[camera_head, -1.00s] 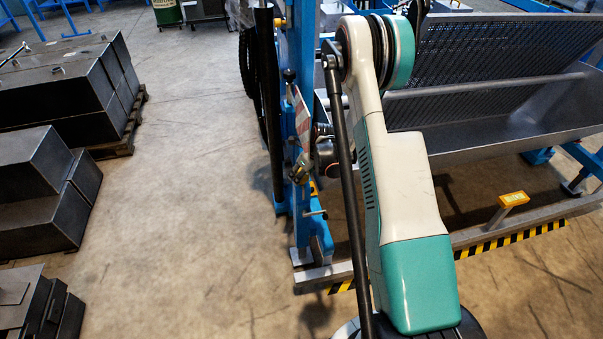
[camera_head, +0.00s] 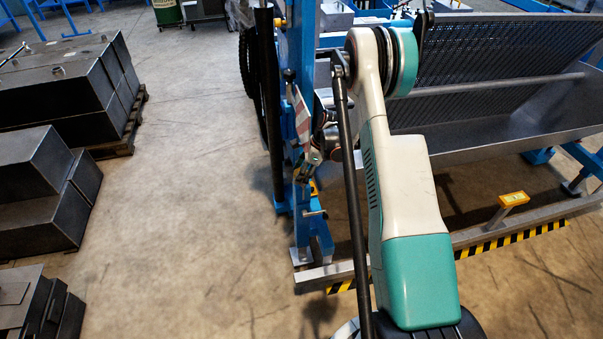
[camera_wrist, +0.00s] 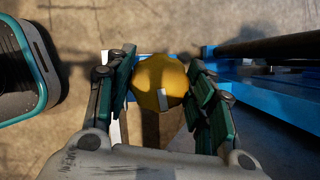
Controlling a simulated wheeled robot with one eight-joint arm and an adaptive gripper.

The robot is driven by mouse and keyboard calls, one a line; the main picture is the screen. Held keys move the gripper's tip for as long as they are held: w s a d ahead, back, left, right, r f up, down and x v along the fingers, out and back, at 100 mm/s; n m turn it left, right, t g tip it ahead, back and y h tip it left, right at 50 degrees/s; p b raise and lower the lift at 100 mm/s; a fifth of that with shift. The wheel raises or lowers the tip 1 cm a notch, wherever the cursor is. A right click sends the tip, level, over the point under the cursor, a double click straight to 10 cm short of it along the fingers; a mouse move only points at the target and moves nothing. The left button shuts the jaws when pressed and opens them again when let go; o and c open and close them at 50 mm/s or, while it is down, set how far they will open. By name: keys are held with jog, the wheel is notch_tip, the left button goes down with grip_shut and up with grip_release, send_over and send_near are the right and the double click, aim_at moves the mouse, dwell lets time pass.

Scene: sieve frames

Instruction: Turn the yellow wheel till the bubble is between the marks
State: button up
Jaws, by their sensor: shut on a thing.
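The yellow wheel (camera_wrist: 158,76), a round knob with a pale mark on its face, shows in the wrist view. My gripper (camera_wrist: 163,86) has its dark green fingers on both sides of the wheel and is shut on it. In the head view the wrist end of my arm is beside the blue post, where the wheel and fingers are too small and covered to make out. A small yellow block (camera_head: 514,199) with a light window, perhaps the level, sits on a stalk above the frame's lower rail. Its bubble and marks are too small to read.
The blue post (camera_head: 303,120) stands close to my wrist. A grey trough with a perforated screen (camera_head: 480,75) lies to the right, above a rail with black-yellow tape (camera_head: 515,238). Dark metal boxes (camera_head: 55,90) stand at left; the floor between is clear.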

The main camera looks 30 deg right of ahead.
jog(key=shift+n+g, duration=0.8)
jog(key=shift+n, duration=1.3)
jog(key=o, duration=1)
jog(key=shift+y, duration=0.3)
